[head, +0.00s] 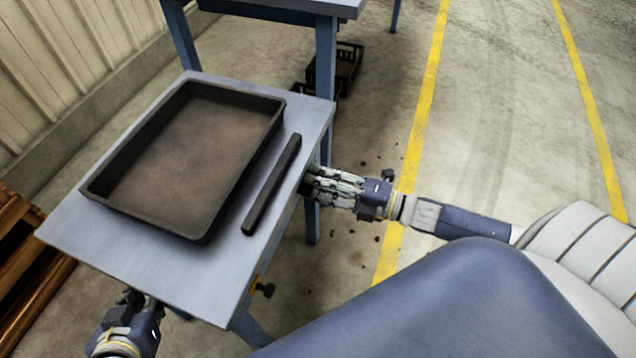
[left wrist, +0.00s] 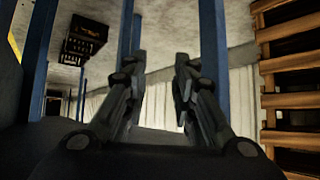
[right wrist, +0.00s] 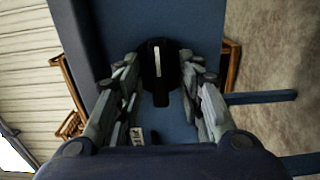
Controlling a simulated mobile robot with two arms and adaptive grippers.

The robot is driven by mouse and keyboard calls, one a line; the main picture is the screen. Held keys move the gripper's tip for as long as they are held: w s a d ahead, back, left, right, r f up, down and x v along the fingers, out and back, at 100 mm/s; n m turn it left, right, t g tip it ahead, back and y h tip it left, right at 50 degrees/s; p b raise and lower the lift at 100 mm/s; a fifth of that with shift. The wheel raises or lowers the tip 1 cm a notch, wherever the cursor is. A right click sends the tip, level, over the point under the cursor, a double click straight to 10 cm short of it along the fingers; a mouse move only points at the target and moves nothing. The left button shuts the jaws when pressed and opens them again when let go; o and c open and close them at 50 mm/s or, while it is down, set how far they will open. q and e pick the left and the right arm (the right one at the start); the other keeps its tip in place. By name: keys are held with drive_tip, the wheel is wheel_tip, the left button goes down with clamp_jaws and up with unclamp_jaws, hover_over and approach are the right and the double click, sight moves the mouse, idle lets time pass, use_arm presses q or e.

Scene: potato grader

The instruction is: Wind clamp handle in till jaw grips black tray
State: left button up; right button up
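The black tray (head: 188,225) lies on the grey-blue table, its inside brown and empty. The long dark jaw bar (head: 272,185) lies along the tray's right side, with a strip of bare tabletop between them. The black clamp handle (right wrist: 160,85), with a white stripe, shows in the right wrist view between the fingers of my right gripper (right wrist: 158,62); the fingers look spread around it. My left gripper (left wrist: 160,62) is open and empty, low beside the table's front-left edge (head: 140,298).
A black knob (head: 264,289) sticks out below the table's near right edge. Another blue table (head: 325,8) stands behind, with dark crates (head: 348,62) beneath. Wooden slatted racks (head: 25,260) stand at left. Floor right of the table is open, with yellow lines.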

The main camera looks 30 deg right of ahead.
drive_tip(key=shift+w+a, duration=0.1)
drive_tip(key=shift+a, duration=0.05)
clamp_jaws()
